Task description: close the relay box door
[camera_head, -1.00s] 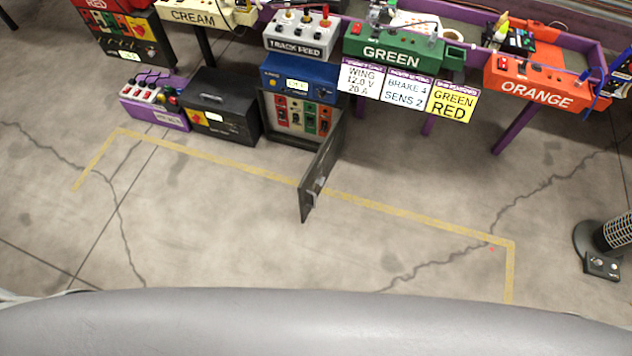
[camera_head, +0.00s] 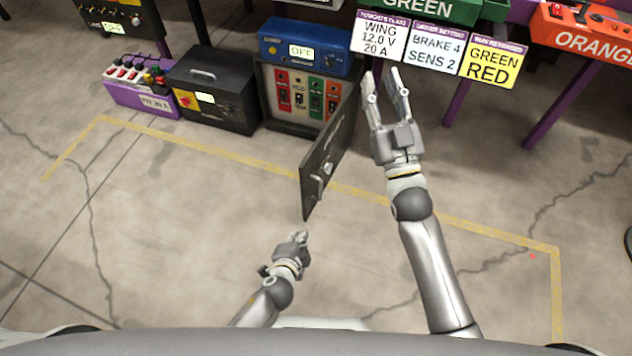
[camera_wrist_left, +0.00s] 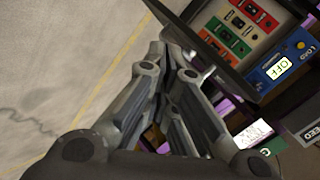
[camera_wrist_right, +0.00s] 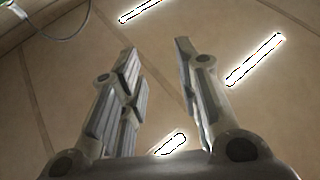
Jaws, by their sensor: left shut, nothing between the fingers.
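The relay box (camera_head: 285,127) is a grey-framed box with colored relay panels, standing on the floor under a blue unit. Its dark door (camera_head: 325,160) is swung wide open toward me, with a pale handle on its face. The relay panels (camera_wrist_left: 240,27) and the dark door edge (camera_wrist_left: 195,42) also show in the left wrist view. My left gripper (camera_head: 300,236) is shut and empty, in front of the door's near edge and apart from it. My right gripper (camera_head: 381,76) is open and empty, to the right of the door and apart from it.
A black box (camera_head: 215,88) and a purple switch box (camera_head: 142,98) stand left of the relay box. The blue unit (camera_head: 304,46) sits on top of it. Signs (camera_head: 435,50) hang from the table edge near my right gripper. The floor in front is clear, marked with yellow tape (camera_head: 240,160).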

